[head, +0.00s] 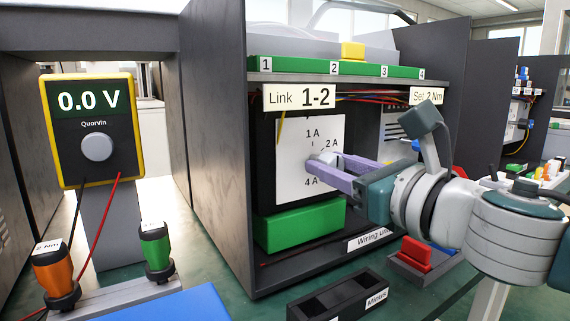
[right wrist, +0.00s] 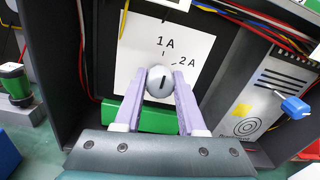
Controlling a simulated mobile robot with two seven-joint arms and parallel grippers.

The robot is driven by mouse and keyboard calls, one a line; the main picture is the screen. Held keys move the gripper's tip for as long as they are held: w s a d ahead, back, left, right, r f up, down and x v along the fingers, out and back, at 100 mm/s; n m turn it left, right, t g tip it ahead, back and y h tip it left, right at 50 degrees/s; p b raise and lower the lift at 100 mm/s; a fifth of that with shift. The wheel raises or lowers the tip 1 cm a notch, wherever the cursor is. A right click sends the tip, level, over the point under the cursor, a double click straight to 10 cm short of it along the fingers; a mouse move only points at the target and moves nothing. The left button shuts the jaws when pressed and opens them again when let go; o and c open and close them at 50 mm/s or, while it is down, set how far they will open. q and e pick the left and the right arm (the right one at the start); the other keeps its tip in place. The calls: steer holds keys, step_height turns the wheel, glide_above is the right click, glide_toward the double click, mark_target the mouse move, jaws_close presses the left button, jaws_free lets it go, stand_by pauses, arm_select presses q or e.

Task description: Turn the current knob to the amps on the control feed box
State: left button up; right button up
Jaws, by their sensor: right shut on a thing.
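The current knob (head: 327,157) is a round light-grey knob on a white dial plate (head: 291,183) with printed amp marks. 1 A, 2 A and 4 A are readable in the head view; fingers cover part of the dial. In the right wrist view the knob (right wrist: 156,80) bears a dark line, nearly upright and roughly in line with the 1 A mark. My right gripper (head: 319,164) has its lilac fingers on either side of the knob, shut on it. The dial plate sits on a black box (head: 264,170) inside the dark cabinet. My left gripper is not in view.
A green block (head: 300,226) is below the dial. Cabinet side wall (head: 221,140) stands left, with wires behind. Cards read "Link 1-2" (head: 299,97) and "Set 2 Nm" (head: 426,96). A yellow voltmeter (head: 97,172) reads 0.0 V. Orange (head: 55,268) and green (head: 157,250) tools stand front left.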

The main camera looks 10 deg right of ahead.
jaws_close()
